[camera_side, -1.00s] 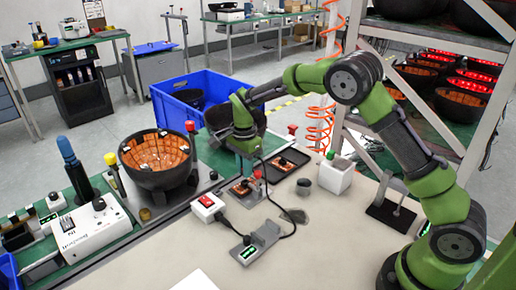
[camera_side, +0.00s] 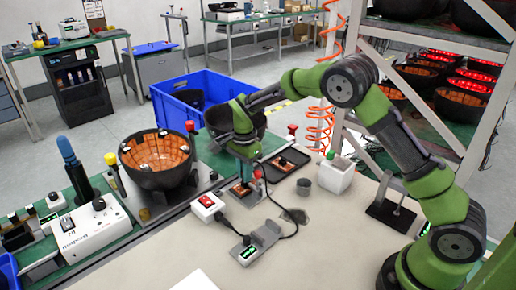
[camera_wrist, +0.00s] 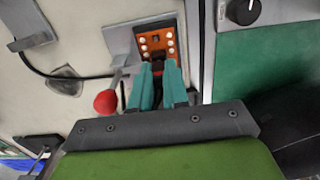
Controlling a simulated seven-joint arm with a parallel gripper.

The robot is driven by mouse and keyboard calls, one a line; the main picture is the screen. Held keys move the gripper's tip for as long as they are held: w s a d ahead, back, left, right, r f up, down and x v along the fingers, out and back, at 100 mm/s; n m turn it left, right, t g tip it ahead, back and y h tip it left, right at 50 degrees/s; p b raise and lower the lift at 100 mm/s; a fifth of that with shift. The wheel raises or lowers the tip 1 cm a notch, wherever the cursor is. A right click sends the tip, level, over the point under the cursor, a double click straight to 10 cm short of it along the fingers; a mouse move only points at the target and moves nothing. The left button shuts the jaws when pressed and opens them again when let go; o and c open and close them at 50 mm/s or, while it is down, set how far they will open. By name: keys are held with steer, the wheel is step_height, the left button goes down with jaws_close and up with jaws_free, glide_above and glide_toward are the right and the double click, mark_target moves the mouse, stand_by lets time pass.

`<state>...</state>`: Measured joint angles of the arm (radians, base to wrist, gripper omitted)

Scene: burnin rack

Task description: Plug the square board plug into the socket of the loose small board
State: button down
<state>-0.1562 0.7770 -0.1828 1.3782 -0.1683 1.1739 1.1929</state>
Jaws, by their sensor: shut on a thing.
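The small orange board (camera_side: 238,190) lies on a grey plate in the side view. In the wrist view the board (camera_wrist: 157,38) shows its rows of pale round contacts just beyond my fingertips. My gripper (camera_side: 244,178) points down at the board, its tips very close to it; in the wrist view my gripper (camera_wrist: 159,72) has its teal fingers drawn close together. They are shut on a small dark piece, apparently the plug (camera_wrist: 158,66), mostly hidden by the fingers. Its socket is hidden, and I cannot tell whether the plug touches it.
A red-knobbed lever (camera_wrist: 105,102) stands close beside the fingers. A second board on a dark plate (camera_side: 300,153) lies behind right. A white box with a red switch (camera_side: 207,206) and a cabled grey device (camera_side: 258,241) lie in front.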

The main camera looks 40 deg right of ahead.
steer(key=shift+f, duration=0.3)
steer(key=c, duration=1.1)
jaws_free()
steer(key=shift+o, duration=0.2)
step_height(320, 180, up, 17)
